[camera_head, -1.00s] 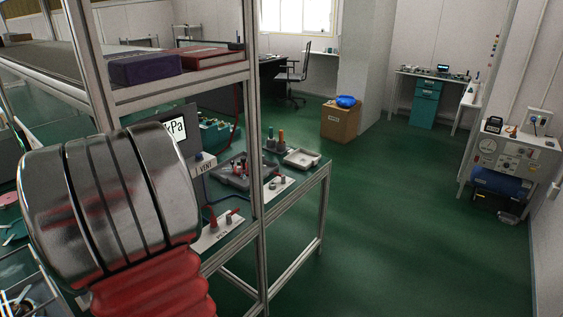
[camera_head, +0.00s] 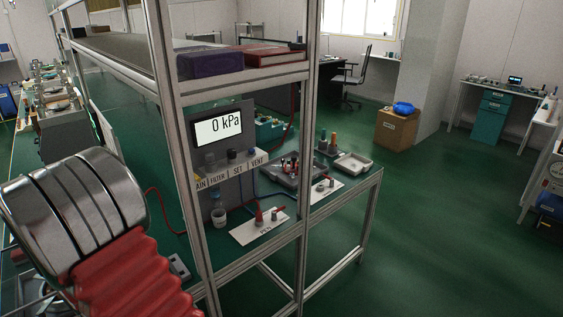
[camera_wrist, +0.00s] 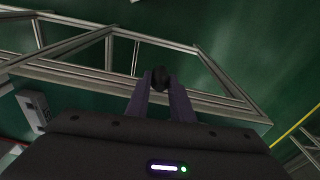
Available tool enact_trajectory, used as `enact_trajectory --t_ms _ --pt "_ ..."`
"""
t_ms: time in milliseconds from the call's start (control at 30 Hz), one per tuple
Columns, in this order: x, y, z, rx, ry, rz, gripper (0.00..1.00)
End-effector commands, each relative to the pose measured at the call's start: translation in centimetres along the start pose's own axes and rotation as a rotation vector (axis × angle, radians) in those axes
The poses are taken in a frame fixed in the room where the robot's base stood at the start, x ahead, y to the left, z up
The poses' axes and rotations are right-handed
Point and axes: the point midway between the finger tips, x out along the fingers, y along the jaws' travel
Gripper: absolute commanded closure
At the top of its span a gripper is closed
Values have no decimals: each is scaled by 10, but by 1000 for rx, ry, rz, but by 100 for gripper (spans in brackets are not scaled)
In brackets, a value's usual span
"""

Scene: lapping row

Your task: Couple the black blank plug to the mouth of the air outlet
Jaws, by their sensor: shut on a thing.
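In the wrist view, my gripper (camera_wrist: 160,92) is shut on a small dark round piece, which looks like the black blank plug (camera_wrist: 160,77). It is held at the fingertips, above the metal frame and green floor. The head view does not show the gripper or the plug. There, a bench panel labelled with words such as FILTER, SET and VENT (camera_head: 232,168) sits under a display reading 0 kPa (camera_head: 218,127). A white plate with red-handled fittings (camera_head: 258,227) lies on the bench before it. I cannot tell which fitting is the air outlet.
Aluminium uprights (camera_head: 180,160) and a shelf with a purple box (camera_head: 210,62) and a red box (camera_head: 272,54) frame the bench. A grey tray (camera_head: 292,172) and a pale tray (camera_head: 354,163) stand on it. Green floor (camera_head: 430,230) to the right is clear.

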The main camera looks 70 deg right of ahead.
Motion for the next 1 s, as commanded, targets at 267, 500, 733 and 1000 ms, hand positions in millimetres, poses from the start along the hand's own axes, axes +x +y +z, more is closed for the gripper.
enact_trajectory --t_ms 267,500,733,1000 --pt "22 -94 6 -313 3 -34 100" --pt "30 -130 14 -439 7 -47 100" --pt "30 -131 14 -444 8 -48 100" --pt "30 -132 14 -444 8 -48 100"
